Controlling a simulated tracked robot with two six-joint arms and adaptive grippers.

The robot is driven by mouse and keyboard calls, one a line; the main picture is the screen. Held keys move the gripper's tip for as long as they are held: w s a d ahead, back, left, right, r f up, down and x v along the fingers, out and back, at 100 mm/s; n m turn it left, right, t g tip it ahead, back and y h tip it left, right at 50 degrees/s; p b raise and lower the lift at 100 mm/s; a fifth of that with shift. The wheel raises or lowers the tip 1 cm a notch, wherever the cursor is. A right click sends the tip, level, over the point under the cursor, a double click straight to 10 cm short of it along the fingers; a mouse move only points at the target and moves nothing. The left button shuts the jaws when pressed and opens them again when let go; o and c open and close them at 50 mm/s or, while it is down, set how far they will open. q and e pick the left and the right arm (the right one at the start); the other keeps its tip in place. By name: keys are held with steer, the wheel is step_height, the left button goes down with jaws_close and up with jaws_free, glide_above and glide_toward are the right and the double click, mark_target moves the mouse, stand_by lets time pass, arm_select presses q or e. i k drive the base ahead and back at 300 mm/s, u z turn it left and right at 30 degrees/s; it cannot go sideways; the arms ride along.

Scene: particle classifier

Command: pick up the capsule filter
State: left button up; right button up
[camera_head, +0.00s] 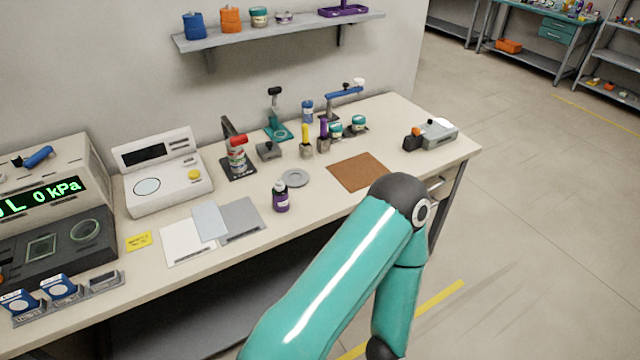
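I cannot tell for sure which object is the capsule filter. A small blue cylinder with a dark end (39,157) lies on top of the beige pressure device (95,155) at the left edge, and could be it. Two blue-and-white items (59,287) sit in a grey rack at the bottom left. A dark purple bottle with a label (281,197) stands upright mid-bench. Neither gripper is in view. Only a teal arm of mine shows, bent at its dark elbow in front of the bench's right part, its lower end cut off by the bottom edge.
The cream bench (300,220) also holds a white balance (162,175), grey and white sheets, a brown mat (357,172), several small stands and jars, and a grey device (431,135) at right. A wall shelf (280,32) hangs above.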

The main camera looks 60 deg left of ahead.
mark_target(281, 199)
steer(key=z, duration=0.15)
steer(key=i, duration=0.95)
steer(key=u, duration=1.05)
steer(key=i, duration=0.2)
steer(key=u, duration=2.6)
steer(key=k, duration=0.5)
steer(key=u, duration=0.35)
steer(key=i, duration=1.55)
steer(key=z, duration=0.3)
